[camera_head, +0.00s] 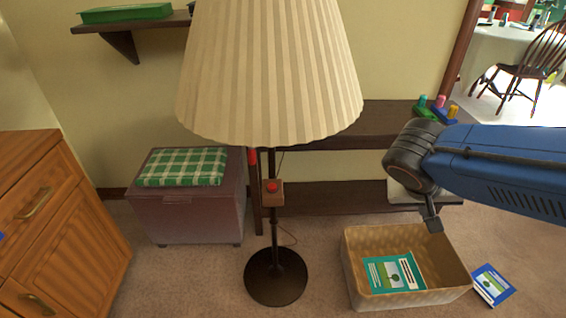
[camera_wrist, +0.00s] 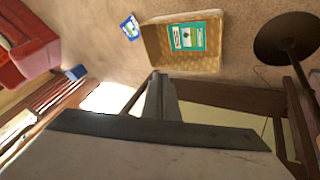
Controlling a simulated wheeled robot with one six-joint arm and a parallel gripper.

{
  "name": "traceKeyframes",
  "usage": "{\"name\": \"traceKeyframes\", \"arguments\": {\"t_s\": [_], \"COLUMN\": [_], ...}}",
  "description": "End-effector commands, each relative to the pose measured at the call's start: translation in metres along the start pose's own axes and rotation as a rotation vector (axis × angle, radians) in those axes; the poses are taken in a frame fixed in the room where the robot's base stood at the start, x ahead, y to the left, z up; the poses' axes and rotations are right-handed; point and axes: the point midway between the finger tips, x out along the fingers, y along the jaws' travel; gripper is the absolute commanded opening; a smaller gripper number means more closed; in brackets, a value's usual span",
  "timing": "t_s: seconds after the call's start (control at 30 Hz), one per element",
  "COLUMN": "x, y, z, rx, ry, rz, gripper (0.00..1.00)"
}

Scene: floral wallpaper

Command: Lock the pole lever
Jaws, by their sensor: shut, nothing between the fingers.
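The floor lamp's dark pole (camera_head: 273,228) stands upright at the centre of the head view, on a round base (camera_head: 276,277). A small brown block with a red knob (camera_head: 272,187) sits on the pole below the pleated shade. It looks like the pole lever, but its lock state cannot be told. My gripper (camera_head: 433,222) points down to the right of the lamp, well apart from the pole, above the basket area. In the wrist view my gripper (camera_wrist: 158,84) is shut and empty. The lamp base (camera_wrist: 287,38) shows at that view's right edge.
A woven basket (camera_head: 357,285) holding a green book (camera_head: 395,272) stands right of the lamp. A blue book (camera_head: 493,284) lies on the carpet. A low dark shelf (camera_head: 345,198) stands behind. A chest with a plaid cushion (camera_head: 183,167) and a wooden cabinet (camera_head: 75,220) are left.

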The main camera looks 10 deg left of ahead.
Motion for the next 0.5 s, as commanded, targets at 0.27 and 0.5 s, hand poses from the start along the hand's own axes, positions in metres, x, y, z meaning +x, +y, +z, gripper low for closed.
{"name": "traceKeyframes", "arguments": {"t_s": [0.27,0.5], "x": [-0.022,-0.058], "y": [-0.072,-0.152], "z": [-0.038,-0.056], "rx": [0.013,0.048], "ry": [0.206,0.439], "rz": [0.087,0.075], "gripper": [0.00,0.00]}}
